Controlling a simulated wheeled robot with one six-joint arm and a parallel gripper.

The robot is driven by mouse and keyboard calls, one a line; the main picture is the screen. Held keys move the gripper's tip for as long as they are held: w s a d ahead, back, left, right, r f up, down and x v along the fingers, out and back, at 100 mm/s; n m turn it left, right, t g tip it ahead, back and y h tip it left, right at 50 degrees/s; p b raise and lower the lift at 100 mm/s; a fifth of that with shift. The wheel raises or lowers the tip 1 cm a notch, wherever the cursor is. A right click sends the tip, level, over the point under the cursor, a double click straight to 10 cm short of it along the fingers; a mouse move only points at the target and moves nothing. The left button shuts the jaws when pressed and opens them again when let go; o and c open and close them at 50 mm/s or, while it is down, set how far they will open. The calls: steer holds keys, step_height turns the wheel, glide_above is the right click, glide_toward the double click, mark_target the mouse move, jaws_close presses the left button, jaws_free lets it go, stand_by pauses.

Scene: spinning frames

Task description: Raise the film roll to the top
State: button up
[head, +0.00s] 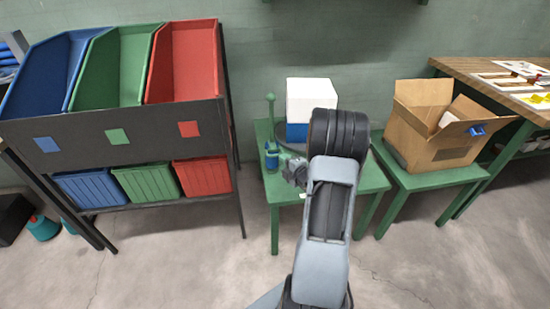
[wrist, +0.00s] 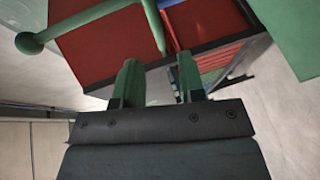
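A slim green post (head: 270,108) with a knob on top stands at the left of the near green table. A small blue piece (head: 271,157), which looks like the film roll, sits low on this post. My gripper (head: 284,165) is just right of it in the head view; I cannot tell whether they touch. In the wrist view the two green fingers of my gripper (wrist: 158,82) are apart, with nothing seen between them. Green rods, one ending in a knob (wrist: 28,42), show ahead of the fingers. The film roll is not clear in the wrist view.
A white and blue box (head: 311,97) stands behind my arm on the green table (head: 370,185). An open cardboard box (head: 430,140) is on a green table to the right. A rack with blue, green and red bins (head: 185,65) stands left. The floor in front is clear.

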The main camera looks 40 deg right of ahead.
mark_target(275, 156)
steer(key=shift+b+x, duration=0.3)
steer(key=shift+x, duration=3.25)
steer(key=shift+f, duration=0.1)
jaws_close()
steer(key=shift+a, duration=0.1)
